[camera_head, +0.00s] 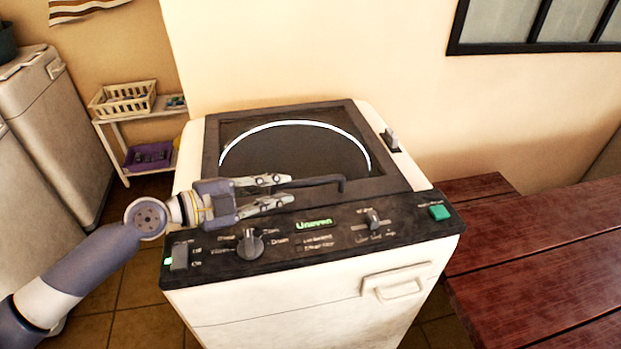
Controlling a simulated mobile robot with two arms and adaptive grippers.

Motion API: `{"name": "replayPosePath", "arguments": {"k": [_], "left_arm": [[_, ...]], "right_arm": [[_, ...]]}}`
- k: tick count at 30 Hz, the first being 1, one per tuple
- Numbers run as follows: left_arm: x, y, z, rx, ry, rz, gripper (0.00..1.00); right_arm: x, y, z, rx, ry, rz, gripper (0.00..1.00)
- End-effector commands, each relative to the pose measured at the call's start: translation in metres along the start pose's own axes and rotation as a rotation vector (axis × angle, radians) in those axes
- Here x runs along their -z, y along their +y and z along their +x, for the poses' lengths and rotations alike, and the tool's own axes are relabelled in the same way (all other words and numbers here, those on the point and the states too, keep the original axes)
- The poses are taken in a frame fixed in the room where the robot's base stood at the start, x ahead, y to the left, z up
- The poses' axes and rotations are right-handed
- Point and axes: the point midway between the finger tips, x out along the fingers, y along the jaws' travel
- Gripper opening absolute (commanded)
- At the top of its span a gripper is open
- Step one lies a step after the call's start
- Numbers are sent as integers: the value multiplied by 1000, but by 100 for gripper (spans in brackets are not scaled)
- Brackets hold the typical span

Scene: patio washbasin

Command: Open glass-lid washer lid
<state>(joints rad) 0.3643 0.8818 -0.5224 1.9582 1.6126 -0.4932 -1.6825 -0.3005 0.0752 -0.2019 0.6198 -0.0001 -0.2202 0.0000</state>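The white washer (310,300) stands in the middle with a dark-framed glass lid (290,150) on top. The lid lies down over the top opening, and a pale ring shows through its glass. A dark bar handle (325,182) runs along the lid's front edge. My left gripper (287,189) comes in from the left at this handle. Its two fingers are apart, one behind and one in front of the bar's left part. I cannot tell whether they touch the bar. My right gripper is not in view.
The front control panel (310,238) has a knob (250,243), a lit display and a green button (439,212), just below my gripper. A red wooden bench (540,265) stands at the right. A shelf with baskets (123,100) and a grey cabinet (55,125) are at the left.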

Motion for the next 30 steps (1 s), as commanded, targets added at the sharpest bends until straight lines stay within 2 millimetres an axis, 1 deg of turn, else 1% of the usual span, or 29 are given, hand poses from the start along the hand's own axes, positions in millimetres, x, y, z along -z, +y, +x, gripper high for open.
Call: {"name": "replayPosePath", "arguments": {"k": [1,3,9,12,18,25,26,27,28,30], "left_arm": [[4,-7,10,4,3,-4,21],[4,-6,23,3,3,-3,21],[3,-4,58,1,2,-2,21],[2,-3,69,2,1,-4,21],[1,-1,80,0,0,0,21],[0,0,80,0,0,0,21],[0,0,80,0,0,0,17],[0,0,80,0,0,0,8],[0,0,80,0,0,0,1],[0,0,80,0,0,0,0]], "right_arm": [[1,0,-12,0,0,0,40],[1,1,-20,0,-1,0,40],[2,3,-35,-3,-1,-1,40],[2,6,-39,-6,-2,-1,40],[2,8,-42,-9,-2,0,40],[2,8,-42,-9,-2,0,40],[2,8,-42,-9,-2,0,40],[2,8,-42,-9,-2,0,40],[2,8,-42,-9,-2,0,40],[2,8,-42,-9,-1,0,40]]}}
